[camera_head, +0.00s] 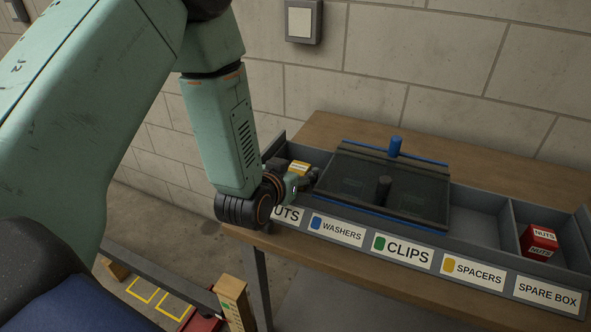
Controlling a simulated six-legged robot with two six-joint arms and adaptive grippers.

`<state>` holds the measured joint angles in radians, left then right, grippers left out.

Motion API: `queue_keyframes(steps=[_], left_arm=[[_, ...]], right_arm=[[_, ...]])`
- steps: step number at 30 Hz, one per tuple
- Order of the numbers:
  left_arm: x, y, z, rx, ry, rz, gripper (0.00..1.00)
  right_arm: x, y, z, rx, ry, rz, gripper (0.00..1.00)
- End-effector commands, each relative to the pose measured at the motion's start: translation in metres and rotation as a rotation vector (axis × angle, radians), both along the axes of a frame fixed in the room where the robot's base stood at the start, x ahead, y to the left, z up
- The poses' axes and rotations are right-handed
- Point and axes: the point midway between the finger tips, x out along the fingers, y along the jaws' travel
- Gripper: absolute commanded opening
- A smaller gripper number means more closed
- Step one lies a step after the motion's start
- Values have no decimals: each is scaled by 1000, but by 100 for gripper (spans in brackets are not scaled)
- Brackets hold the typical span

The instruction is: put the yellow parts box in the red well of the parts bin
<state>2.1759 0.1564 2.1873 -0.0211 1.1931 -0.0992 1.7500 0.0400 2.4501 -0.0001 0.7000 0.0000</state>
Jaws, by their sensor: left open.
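The grey parts bin (478,212) lies along the bench, with front labels for nuts, washers, clips, spacers and spare box. The yellow parts box (300,167) shows only a small yellow patch at the bin's left end, in the leftmost well, behind my gripper. My left gripper (313,179) is open, low over that well, just in front of the yellow box; I cannot tell if they touch. My wrist hides part of the nuts label (290,215) and any colour mark on it. My right gripper is not in view.
A dark panel (350,185) with blue edges and upright knobs covers the bin's middle wells. A red nuts box (540,240) sits in the right end well. The well left of it looks empty. A wall stands behind the wooden bench (340,128).

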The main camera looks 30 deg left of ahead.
Motion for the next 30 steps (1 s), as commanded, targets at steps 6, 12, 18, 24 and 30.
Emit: queue_keyframes(steps=[6, 12, 18, 24, 30], left_arm=[[0, 0, 1, 0, 0, 0, 65], [-13, -1, 8, -1, 2, 0, 65], [-48, -3, 23, -2, 2, 1, 65], [-86, -6, 39, -2, 3, 1, 65], [-97, -7, 46, 2, 4, 0, 65]], right_arm=[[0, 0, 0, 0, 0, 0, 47], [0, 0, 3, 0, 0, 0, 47], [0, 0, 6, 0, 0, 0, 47], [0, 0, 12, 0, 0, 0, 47], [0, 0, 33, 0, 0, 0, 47]])
